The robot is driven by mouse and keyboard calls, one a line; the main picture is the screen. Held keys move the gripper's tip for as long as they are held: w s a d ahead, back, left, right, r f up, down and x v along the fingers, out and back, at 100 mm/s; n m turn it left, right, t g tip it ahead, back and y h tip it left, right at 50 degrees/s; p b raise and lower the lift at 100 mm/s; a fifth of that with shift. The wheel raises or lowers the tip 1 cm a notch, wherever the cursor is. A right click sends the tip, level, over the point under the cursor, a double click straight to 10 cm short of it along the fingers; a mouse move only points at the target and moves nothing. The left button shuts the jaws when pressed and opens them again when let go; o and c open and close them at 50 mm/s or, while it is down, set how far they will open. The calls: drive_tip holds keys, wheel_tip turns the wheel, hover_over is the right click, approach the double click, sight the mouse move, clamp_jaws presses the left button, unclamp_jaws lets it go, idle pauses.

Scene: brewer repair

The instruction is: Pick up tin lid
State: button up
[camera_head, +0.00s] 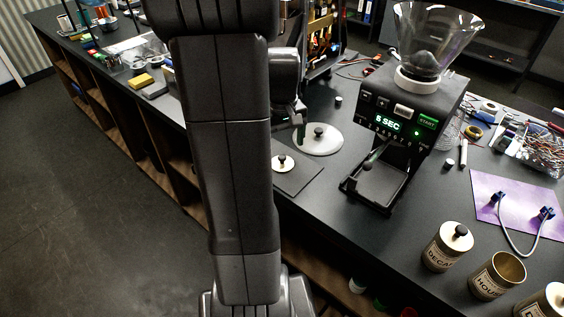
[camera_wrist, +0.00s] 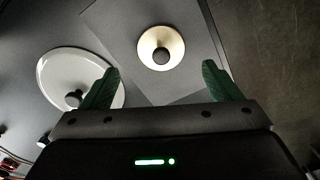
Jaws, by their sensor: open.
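The tin lid is a small cream disc with a black knob (camera_head: 283,162), lying flat, knob up, on a dark square mat (camera_head: 301,179). In the wrist view the tin lid (camera_wrist: 148,60) is at top centre, between the lines of my two green fingers and beyond their tips. My gripper (camera_wrist: 160,70) is open and empty, and the fingers appear apart from the lid. In the head view my arm hides part of the area left of the mat. The open HOUSE tin (camera_head: 497,276) stands without a lid at the lower right.
A larger white lid with a black knob (camera_head: 318,147) lies just behind the mat. The grinder (camera_head: 410,115) stands to the right. A lidded DECAF tin (camera_head: 446,250) and a purple mat with a cable (camera_head: 490,190) are further right. The counter's front edge is close to the dark mat.

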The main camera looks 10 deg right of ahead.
sight(282, 156)
wheel_tip(282, 156, down, 5)
drive_tip(key=shift+a+r, duration=0.1)
drive_tip(key=c, duration=1)
drive_tip(key=shift+r, duration=0.1)
drive_tip(key=shift+c, duration=0.2)
